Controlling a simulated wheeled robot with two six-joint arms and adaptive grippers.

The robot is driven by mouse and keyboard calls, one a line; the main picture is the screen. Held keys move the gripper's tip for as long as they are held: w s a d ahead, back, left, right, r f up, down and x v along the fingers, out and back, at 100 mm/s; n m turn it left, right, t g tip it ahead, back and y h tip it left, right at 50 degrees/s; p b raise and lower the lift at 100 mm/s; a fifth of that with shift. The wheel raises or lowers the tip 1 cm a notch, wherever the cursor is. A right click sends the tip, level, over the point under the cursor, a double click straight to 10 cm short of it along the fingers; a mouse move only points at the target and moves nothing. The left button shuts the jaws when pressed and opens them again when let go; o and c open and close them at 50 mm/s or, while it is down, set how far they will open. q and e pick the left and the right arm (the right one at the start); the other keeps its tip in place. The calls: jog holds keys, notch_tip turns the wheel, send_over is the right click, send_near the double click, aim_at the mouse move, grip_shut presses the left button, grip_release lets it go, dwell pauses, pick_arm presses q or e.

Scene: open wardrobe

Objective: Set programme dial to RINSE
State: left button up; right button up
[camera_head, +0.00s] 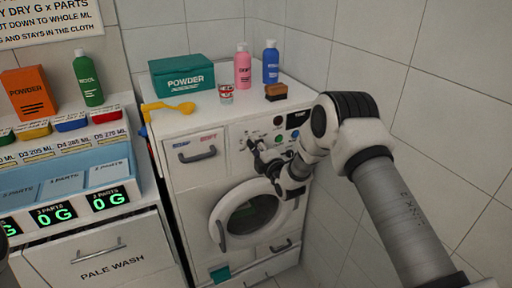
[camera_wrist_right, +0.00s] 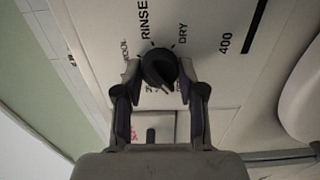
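The black programme dial (camera_wrist_right: 158,68) shows in the right wrist view on a pale panel, with RINSE, DRY and WOOL printed around it. A ridge on it slants to the lower right; which label it marks is unclear. My right gripper (camera_wrist_right: 160,76) is open, with one fingertip on each side of the dial; contact is unclear. In the head view my right gripper (camera_head: 263,160) is at the front panel of the white washing machine (camera_head: 208,173), and hides the dial. My left gripper is not in view.
A green powder box (camera_head: 182,75), a yellow scoop (camera_head: 180,107), a cup (camera_head: 226,93), a pink bottle (camera_head: 243,66), a blue bottle (camera_head: 271,62) and a brown block (camera_head: 276,92) stand on the machine. The round door (camera_head: 222,232) is below my gripper. A tiled wall is to the right.

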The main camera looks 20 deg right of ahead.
jog(key=shift+c, duration=0.9)
